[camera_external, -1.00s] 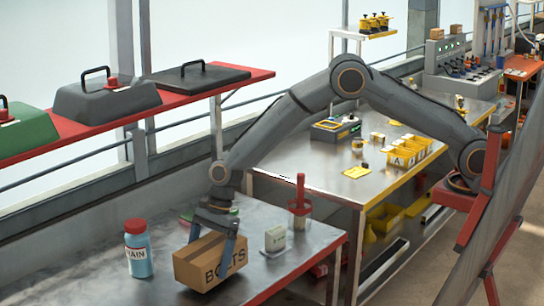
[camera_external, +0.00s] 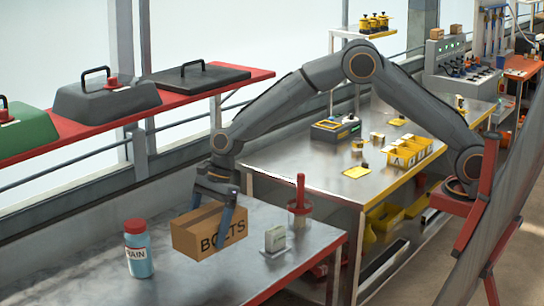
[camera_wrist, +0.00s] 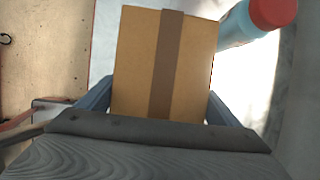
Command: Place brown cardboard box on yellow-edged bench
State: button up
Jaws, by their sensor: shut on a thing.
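The brown cardboard box (camera_external: 194,236), lettered "BOLTS", is held in my gripper (camera_external: 212,212) over the red-edged bench (camera_external: 100,286) in the external view. My gripper is shut on it, with a finger down each side. The box looks slightly raised off the bench top. In the wrist view the box (camera_wrist: 140,65), with a darker tape strip down its middle, sits between my two fingers (camera_wrist: 160,110). The yellow-edged bench (camera_external: 318,178) stands beyond and to the right, with a metal top.
A blue bottle with a red cap (camera_external: 138,250) stands left of the box. A red-handled tool (camera_external: 299,205) and a small pale box (camera_external: 275,239) stand to its right. Yellow bins (camera_external: 408,152) and a device (camera_external: 335,129) occupy the yellow-edged bench; its near-left top is clear.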

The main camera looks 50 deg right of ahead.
jog(key=w+d+m+t, duration=0.1)
jog(key=w+d+m, duration=0.35)
jog(key=d, duration=0.75)
jog(key=w+d+m+t+h, duration=0.1)
jog(key=w+d+m, duration=0.1)
jog(key=w+d, duration=0.75)
jog(key=w+d+m+t, duration=0.1)
jog(key=w+d+m, duration=0.25)
jog(key=d, duration=1.05)
jog(key=w+d+r+m+h+b, duration=0.1)
jog(key=d+r+m, duration=0.15)
jog(key=d, duration=1.15)
jog(key=w+d+r+m+t+h+b, duration=0.1)
jog(key=d+r+m, duration=0.15)
jog(key=d, duration=1.25)
jog(key=w+d+r+m+h+b, duration=0.1)
jog(key=d+r+m, duration=0.15)
jog(key=d, duration=1.15)
jog(key=shift+w+f+p, duration=0.2)
jog(key=shift+f+p, duration=1.35)
jog(key=shift+f, duration=3.95)
jog(key=shift+f, duration=0.1)
jog(key=o, duration=1.7)
jog(key=shift+s+f, duration=0.1)
jog(key=shift+f, duration=0.05)
jog(key=shift+o, duration=0.2)
